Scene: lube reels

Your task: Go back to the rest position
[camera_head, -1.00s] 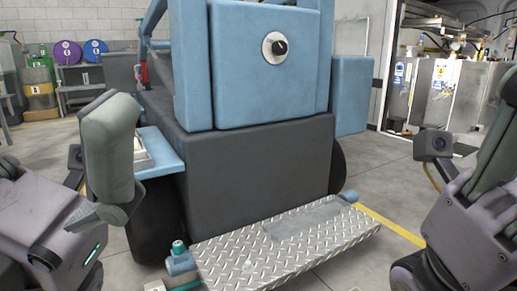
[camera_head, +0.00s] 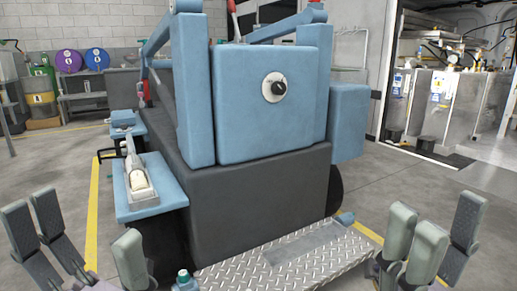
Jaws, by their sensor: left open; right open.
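My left gripper (camera_head: 78,232) is at the lower left of the head view, with its grey fingers pointing up and spread apart. It is open with nothing between the fingers. My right gripper (camera_head: 437,222) is at the lower right, also open and empty with its fingers up. A large blue and dark grey machine (camera_head: 262,205) stands between and beyond them. The palms of both grippers are cut off by the bottom edge.
A tread-plate step (camera_head: 285,258) juts from the machine's front between the grippers. A blue side shelf (camera_head: 165,195) carries a pale handled tool (camera_head: 137,180). Open floor lies right.

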